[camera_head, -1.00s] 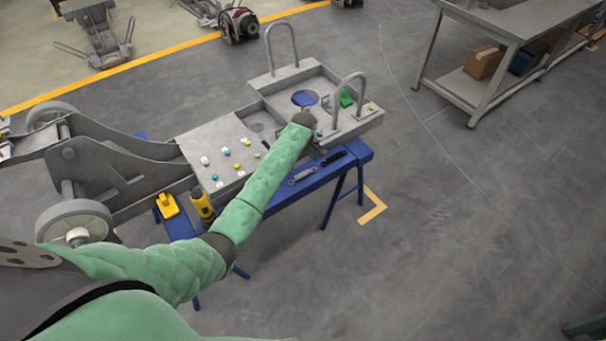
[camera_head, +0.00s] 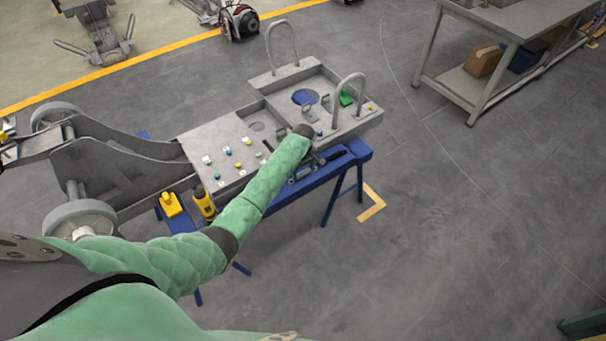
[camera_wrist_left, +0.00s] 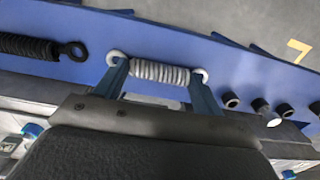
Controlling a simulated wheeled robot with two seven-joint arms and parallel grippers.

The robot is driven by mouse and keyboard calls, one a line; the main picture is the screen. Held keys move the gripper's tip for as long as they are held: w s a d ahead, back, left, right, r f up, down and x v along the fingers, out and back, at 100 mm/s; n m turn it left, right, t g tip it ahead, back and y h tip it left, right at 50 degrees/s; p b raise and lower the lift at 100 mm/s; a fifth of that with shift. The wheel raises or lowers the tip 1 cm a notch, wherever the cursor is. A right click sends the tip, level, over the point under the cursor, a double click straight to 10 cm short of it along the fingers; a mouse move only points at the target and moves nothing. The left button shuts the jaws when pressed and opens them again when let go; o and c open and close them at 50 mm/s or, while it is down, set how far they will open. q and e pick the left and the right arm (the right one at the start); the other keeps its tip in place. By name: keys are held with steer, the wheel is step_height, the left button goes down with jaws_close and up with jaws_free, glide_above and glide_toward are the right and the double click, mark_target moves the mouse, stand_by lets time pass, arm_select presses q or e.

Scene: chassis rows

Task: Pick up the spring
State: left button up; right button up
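A light grey coil spring (camera_wrist_left: 160,71) with a ring at each end lies on the blue bench top (camera_wrist_left: 240,64) in the left wrist view. My left gripper (camera_wrist_left: 158,82) is open above it, its two blue fingers apart, one by each end ring of the spring. I cannot tell whether the fingers touch the rings. A black coil spring (camera_wrist_left: 30,46) lies on the bench to the left in that view. My right gripper is not in view.
Short black cylinders (camera_wrist_left: 230,100) lie beside the spring. A grey shelf table (camera_head: 510,35) stands at the right.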

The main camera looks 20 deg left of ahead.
arm_select(q)
steer(key=shift+c, duration=0.6)
